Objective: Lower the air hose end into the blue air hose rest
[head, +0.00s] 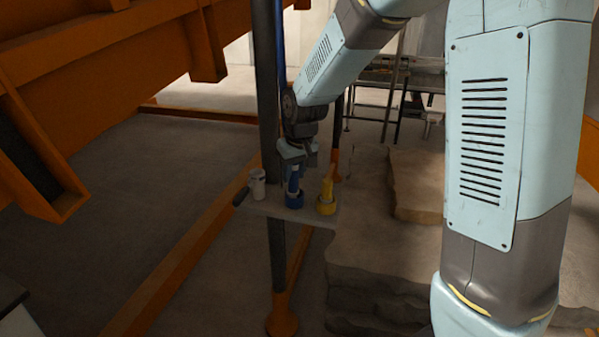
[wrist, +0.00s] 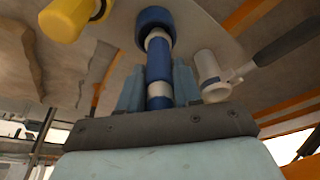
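The air hose end (head: 293,184) is blue with white bands and stands roughly upright. The blue air hose rest (head: 295,201) is a short round cup on a small grey shelf (head: 272,212). My gripper (head: 294,165) is directly above the rest, pointing down, with its fingers around the hose end. In the wrist view, the light blue fingers (wrist: 160,88) press both sides of the hose end (wrist: 159,65). Its tip lines up with the blue rest (wrist: 155,22) and meets or enters its mouth; how deep it sits is hidden.
A yellow hose piece (head: 327,190) stands in a yellow rest on the shelf's right. A white cylinder (head: 258,184) with a dark-handled tool (head: 241,196) is on its left. Orange beams (head: 110,50) fill the upper left; rock slabs (head: 380,240) lie right.

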